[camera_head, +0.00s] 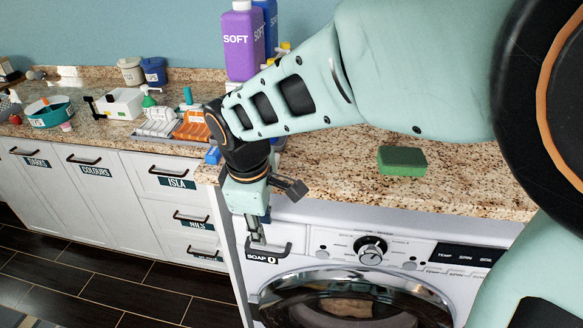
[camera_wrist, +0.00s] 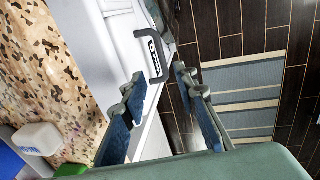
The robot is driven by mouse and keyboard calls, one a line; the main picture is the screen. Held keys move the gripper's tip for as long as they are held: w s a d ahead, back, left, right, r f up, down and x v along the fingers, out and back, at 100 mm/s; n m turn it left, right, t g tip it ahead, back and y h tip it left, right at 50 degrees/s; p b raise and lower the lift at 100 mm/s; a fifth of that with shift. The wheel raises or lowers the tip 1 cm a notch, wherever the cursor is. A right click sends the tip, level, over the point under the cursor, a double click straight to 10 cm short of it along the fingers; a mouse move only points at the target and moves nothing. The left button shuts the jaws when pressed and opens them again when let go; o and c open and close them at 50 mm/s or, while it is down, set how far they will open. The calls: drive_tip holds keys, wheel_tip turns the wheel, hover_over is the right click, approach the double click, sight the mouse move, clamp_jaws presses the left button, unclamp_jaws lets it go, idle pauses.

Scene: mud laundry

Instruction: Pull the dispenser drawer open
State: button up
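The dispenser drawer (camera_head: 262,258), labelled SOAP, is at the upper left of the white washing machine's front and looks shut. Its dark bar handle (camera_head: 288,248) also shows in the wrist view (camera_wrist: 144,36), just beyond the fingertips. My gripper (camera_head: 257,238) points down at the handle's left part in the head view. In the wrist view my gripper (camera_wrist: 160,74) has its two blue-padded fingers apart. The handle's near end appears in line with the gap between the tips. I cannot tell whether they touch, and part of the handle is hidden by a finger in the head view.
The granite worktop (camera_head: 330,165) overhangs the machine, with a green sponge (camera_head: 402,160) on it. A round knob (camera_head: 370,249) and the glass door (camera_head: 350,300) are to the right of and below the drawer. White cabinets (camera_head: 110,190) stand left. The floor (camera_head: 90,275) in front looks clear.

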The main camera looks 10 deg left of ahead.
sight(268, 253)
drive_tip(key=f, duration=0.3)
drive_tip(key=w+f, duration=0.1)
drive_tip(key=f, duration=0.3)
drive_tip(key=f+b, duration=0.1)
drive_tip(key=f, duration=0.2)
drive_tip(key=shift+w+d+f, duration=0.1)
drive_tip(key=shift+w+f, duration=0.15)
drive_tip(key=shift+w, duration=0.15)
clamp_jaws()
